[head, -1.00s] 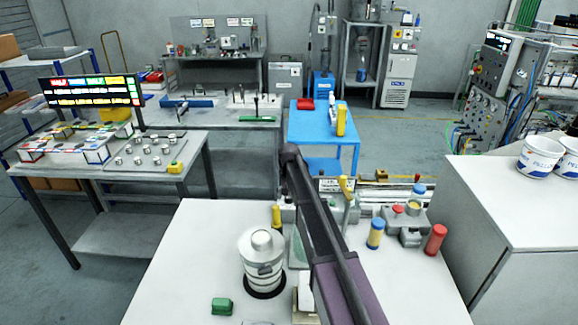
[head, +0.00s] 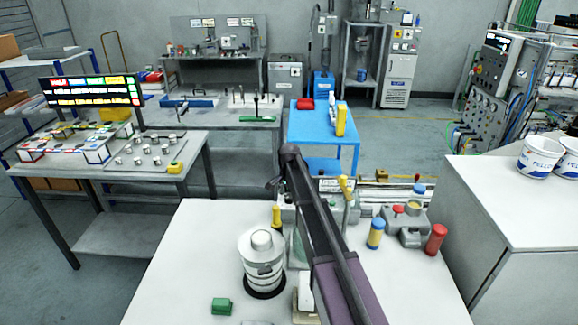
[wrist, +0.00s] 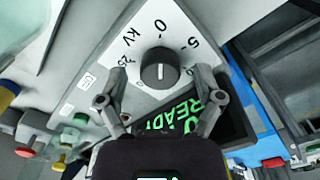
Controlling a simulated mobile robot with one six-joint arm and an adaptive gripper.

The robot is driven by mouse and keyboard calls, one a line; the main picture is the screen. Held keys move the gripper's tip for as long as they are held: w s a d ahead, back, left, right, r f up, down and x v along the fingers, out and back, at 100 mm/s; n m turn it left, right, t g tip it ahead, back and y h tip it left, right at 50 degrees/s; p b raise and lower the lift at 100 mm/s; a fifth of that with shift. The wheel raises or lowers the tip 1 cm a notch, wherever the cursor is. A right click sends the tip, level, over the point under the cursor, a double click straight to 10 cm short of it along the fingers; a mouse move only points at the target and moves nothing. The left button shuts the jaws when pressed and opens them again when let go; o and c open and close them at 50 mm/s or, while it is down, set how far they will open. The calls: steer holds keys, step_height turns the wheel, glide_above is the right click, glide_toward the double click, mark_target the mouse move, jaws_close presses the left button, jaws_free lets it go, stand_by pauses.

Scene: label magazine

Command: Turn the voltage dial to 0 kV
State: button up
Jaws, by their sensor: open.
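The voltage dial (wrist: 158,68) is a round black knob with a white line, on a white scale plate. Marks "5", "0", "kV" and what looks like "25" are printed around it. In the head view my arm hides the gripper and dial.
A dark screen with green "READY" text (wrist: 180,118) lies just below the dial. In the head view, a white ringed cylinder (head: 262,265), a green block (head: 221,306), a blue-yellow cylinder (head: 375,233) and a red cylinder (head: 436,239) stand around my arm on the white table (head: 185,255).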

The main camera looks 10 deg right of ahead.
mark_target(289, 197)
steer(key=m, duration=0.5)
steer(key=shift+r+m+p, duration=0.3)
steer(key=shift+r+p, duration=0.15)
step_height(289, 197, up, 13)
steer(key=p, duration=1.3)
steer(key=shift+f, duration=0.1)
steer(key=s+d+f+n+b, duration=0.1)
steer(key=s+f+n+b, duration=0.2)
steer(key=s, duration=0.7)
steer(key=s+d+f+n+b, duration=0.1)
steer(key=s+f+n+b, duration=0.2)
steer(key=s+n, duration=0.4)
steer(key=s+d+f+n+b, duration=0.1)
steer(key=s+f+n+b, duration=0.3)
steer(key=s, duration=1.1)
steer(key=shift+n, duration=1.1)
steer(key=shift+a, duration=0.1)
